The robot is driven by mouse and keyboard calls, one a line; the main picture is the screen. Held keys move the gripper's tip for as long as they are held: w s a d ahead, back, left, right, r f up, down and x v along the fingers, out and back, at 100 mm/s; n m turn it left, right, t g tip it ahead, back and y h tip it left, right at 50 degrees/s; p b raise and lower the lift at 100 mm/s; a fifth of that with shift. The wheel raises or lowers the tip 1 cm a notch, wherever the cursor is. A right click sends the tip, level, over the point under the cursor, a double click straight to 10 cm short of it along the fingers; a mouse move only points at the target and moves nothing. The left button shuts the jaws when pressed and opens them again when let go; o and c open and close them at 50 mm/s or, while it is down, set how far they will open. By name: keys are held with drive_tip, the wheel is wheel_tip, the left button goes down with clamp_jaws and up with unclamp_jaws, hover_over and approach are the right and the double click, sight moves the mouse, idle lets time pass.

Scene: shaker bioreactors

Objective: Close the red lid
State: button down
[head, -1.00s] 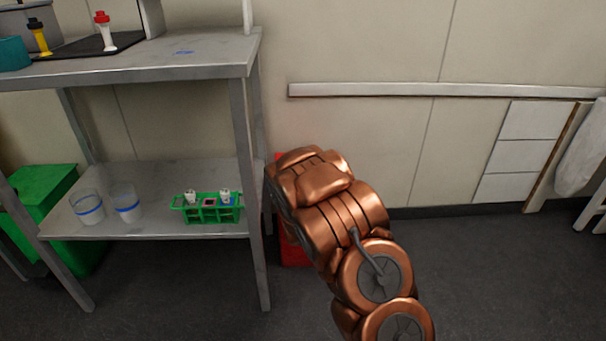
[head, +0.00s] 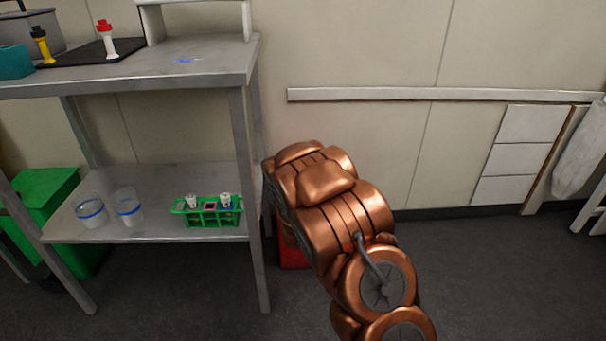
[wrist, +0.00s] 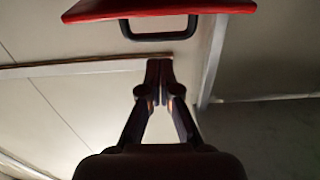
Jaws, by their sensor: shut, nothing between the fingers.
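The red lid (wrist: 165,9) shows at the top of the wrist view as a flat red panel cut off by the frame edge. A dark loop (wrist: 160,34) hangs just below its edge. My gripper (wrist: 160,66) is shut and empty, its fingertips below the loop in the picture; contact cannot be told. In the head view, part of a red bin (head: 291,248) shows on the floor beside the shelf leg. My copper arm covers the rest of it, the lid and my gripper there.
A metal shelf unit (head: 160,75) stands at left, close to the bin. Its lower shelf holds a green tube rack (head: 207,219) and two beakers (head: 127,208). A green bin (head: 45,190) is behind it.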

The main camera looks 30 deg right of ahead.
drive_tip(key=f+p+v, duration=0.1)
drive_tip(key=p+v, duration=0.5)
drive_tip(key=v, duration=0.1)
drive_tip(key=shift+d+f, duration=0.25)
drive_tip(key=shift+f, duration=0.05)
drive_tip(key=p, duration=0.2)
drive_tip(key=s+p, duration=0.1)
drive_tip(key=p, duration=0.1)
drive_tip(key=shift+s+a+f+p, duration=0.2)
drive_tip(key=shift+s+a+p, duration=0.1)
drive_tip(key=shift+a, duration=0.05)
